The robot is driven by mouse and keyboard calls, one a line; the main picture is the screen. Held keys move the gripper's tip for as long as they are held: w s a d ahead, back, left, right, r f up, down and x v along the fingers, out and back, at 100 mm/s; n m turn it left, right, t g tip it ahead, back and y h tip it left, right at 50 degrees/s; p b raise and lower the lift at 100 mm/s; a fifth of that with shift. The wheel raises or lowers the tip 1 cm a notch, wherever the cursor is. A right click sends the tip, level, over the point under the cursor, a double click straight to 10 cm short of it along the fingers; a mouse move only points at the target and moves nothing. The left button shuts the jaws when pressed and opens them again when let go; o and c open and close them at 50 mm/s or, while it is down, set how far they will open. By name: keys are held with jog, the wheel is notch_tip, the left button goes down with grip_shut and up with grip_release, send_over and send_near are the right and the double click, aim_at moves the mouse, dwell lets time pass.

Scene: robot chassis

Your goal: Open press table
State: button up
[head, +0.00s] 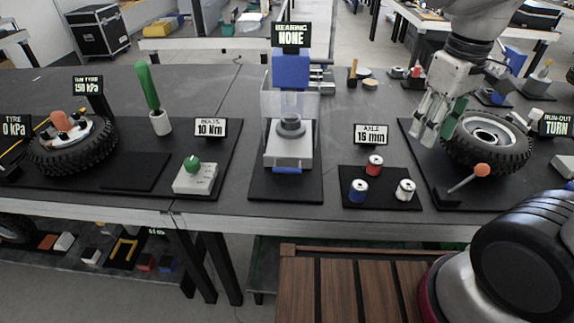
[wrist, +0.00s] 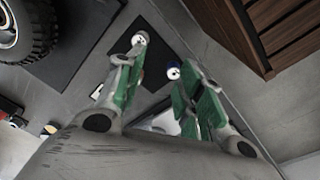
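The press (head: 290,70) stands near the middle of the dark table in the head view, with a blue head on top under a sign reading "BEARING NONE". A clear guard (head: 303,105) surrounds its upper part. A round grey part (head: 291,126) sits inside on a pale block (head: 289,152), and a blue handle (head: 287,170) is at the front bottom. The press is not clearly seen there.
A mat (head: 354,199) with red, blue and white cans (head: 375,166) lies between press and gripper. The right wheel (head: 487,140) has an orange-knobbed lever (head: 482,170). A torque station (head: 195,178) and another tire (head: 72,143) stand left. A wooden slatted surface (head: 350,290) is in front.

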jog(key=w+a+f+n+h, duration=0.1)
jog(key=w+a+f+n, duration=0.3)
jog(key=a, duration=0.5)
jog(key=n+t+y, duration=0.1)
jog(key=n+t, duration=0.1)
jog(key=n, duration=0.6)
send_near(287, 169)
jog(key=x, duration=0.8)
jog(key=shift+w+f, duration=0.1)
jog(key=shift+f, duration=0.15)
grip_shut()
